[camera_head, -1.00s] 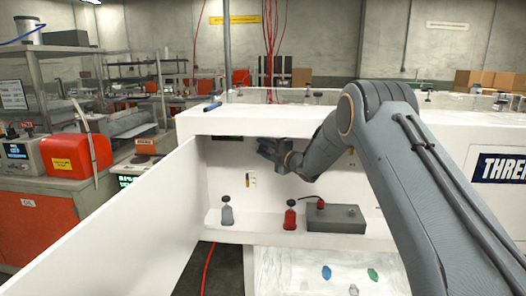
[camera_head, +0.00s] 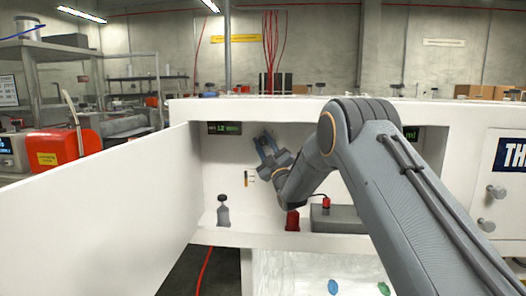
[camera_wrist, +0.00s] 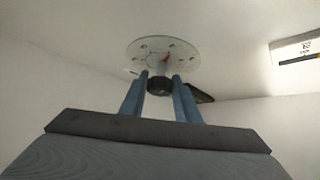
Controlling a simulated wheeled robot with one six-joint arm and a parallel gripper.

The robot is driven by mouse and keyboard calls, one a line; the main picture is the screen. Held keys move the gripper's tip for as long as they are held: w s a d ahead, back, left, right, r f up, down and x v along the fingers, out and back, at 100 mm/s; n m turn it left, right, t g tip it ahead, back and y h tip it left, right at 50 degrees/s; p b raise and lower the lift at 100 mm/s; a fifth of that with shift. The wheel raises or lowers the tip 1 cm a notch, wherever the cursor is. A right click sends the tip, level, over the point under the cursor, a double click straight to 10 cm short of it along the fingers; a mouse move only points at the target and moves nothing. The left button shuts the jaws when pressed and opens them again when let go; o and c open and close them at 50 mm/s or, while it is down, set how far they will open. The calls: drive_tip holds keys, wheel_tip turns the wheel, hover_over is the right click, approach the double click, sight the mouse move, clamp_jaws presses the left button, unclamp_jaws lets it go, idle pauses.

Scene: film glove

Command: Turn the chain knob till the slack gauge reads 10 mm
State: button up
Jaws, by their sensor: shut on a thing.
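A dark chain knob (camera_wrist: 160,86) sits at the centre of a pale round dial (camera_wrist: 180,50) with several marks and a red pointer in the wrist view. My gripper (camera_wrist: 160,76) has its two blue fingers shut on the knob, one on each side. The slack gauge (camera_head: 225,128) is a dark display with green figures to the left of my gripper. It appears to read 12 mm.
The open white door (camera_head: 100,205) stands to the left. Another green display (camera_head: 411,133), partly hidden by my arm, is to the right.

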drive_tip(key=shift+f+m+t+h+b, duration=0.1)
drive_tip(key=shift+m+t+h+b, duration=0.7)
drive_tip(key=shift+m, duration=0.5)
drive_tip(key=shift+f+m+t+h+b, duration=0.1)
drive_tip(key=shift+m+t+h+b, duration=0.7)
drive_tip(key=shift+m, duration=0.5)
drive_tip(key=shift+r+m+h, duration=0.1)
drive_tip(key=shift+m+h, duration=0.2)
drive_tip(key=shift+m, duration=0.1)
drive_tip(key=o, duration=1)
drive_tip(key=shift+o, duration=0.2)
drive_tip(key=v, duration=0.7)
drive_tip(key=shift+s+f, duration=0.25)
drive_tip(key=shift+d, duration=0.1)
